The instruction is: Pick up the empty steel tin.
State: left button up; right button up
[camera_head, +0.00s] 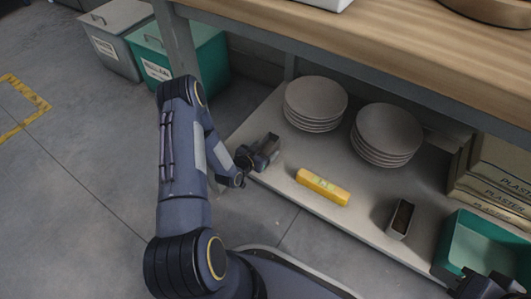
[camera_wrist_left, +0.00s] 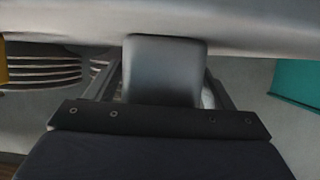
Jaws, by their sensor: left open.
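A small rectangular steel tin (camera_head: 270,143) stands at the left end of the lower shelf, partly hidden by my left gripper (camera_head: 258,155). In the left wrist view a smooth grey metal body (camera_wrist_left: 165,72), apparently this tin, shows between the fingers. My left gripper is open around it; contact cannot be made out. A second open-topped steel tin (camera_head: 401,219) with a dark brown inside stands near the shelf's front edge. Part of my right gripper (camera_head: 488,285) shows at the bottom right corner, its fingers unclear.
The lower shelf (camera_head: 285,180) holds two plate stacks (camera_head: 316,103) (camera_head: 388,133), a yellow spirit level (camera_head: 323,187), a teal crate (camera_head: 455,240) and plaster boxes (camera_head: 500,170). The wooden worktop (camera_head: 400,40) overhangs it. Grey (camera_head: 115,40) and teal (camera_head: 205,65) bins stand at left.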

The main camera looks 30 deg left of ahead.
pick_arm(q)
jog(key=shift+w, duration=0.1)
jog(key=c, duration=1.1)
jog(key=shift+r, duration=0.1)
